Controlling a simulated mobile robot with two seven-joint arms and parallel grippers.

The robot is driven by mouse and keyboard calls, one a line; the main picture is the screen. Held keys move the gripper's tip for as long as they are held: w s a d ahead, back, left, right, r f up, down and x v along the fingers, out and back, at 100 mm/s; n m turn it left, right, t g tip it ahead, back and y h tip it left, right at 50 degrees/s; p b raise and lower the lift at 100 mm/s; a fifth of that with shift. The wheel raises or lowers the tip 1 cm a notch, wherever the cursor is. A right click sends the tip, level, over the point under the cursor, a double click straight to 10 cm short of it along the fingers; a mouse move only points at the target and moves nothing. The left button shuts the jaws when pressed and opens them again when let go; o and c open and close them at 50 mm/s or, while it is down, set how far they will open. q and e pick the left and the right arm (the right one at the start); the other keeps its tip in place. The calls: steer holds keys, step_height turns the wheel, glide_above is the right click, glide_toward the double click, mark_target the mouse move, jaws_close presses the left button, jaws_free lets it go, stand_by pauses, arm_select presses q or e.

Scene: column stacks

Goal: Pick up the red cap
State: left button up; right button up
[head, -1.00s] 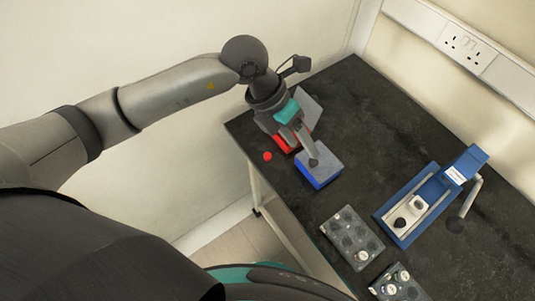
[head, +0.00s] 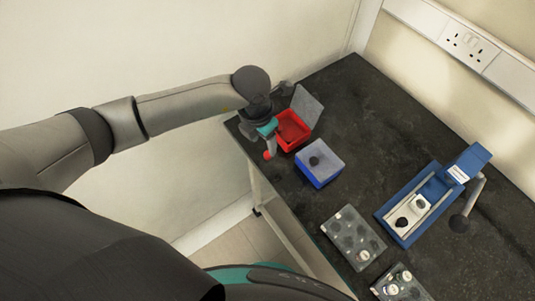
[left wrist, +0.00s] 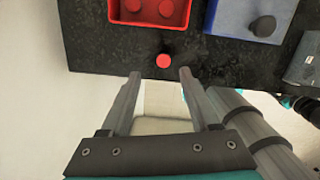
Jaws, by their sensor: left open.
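The red cap (left wrist: 163,61) lies on the dark table near its edge, just outside the red box. In the left wrist view it sits ahead of and between the two fingertips, with space on both sides. In the head view the red cap (head: 267,155) shows beside the fingers of my left gripper (head: 271,150). My left gripper (left wrist: 158,76) is open and empty. Whether the fingertips are level with the cap is hard to tell. My right gripper is not in view.
The red box (head: 303,142) with an open grey lid and a blue box (head: 330,174) holding a dark item stand close by. A grey rack (head: 340,226) and a blue device (head: 412,236) with a crank stand farther right. The table's edge is close to the cap.

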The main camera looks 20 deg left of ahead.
mark_target(267, 154)
arm_select(q)
steer(key=f, duration=0.5)
steer(key=shift+w+d+f+b, duration=0.1)
steer(key=shift+w+d+b, duration=0.1)
steer(key=shift+d+b, duration=0.2)
jaws_close()
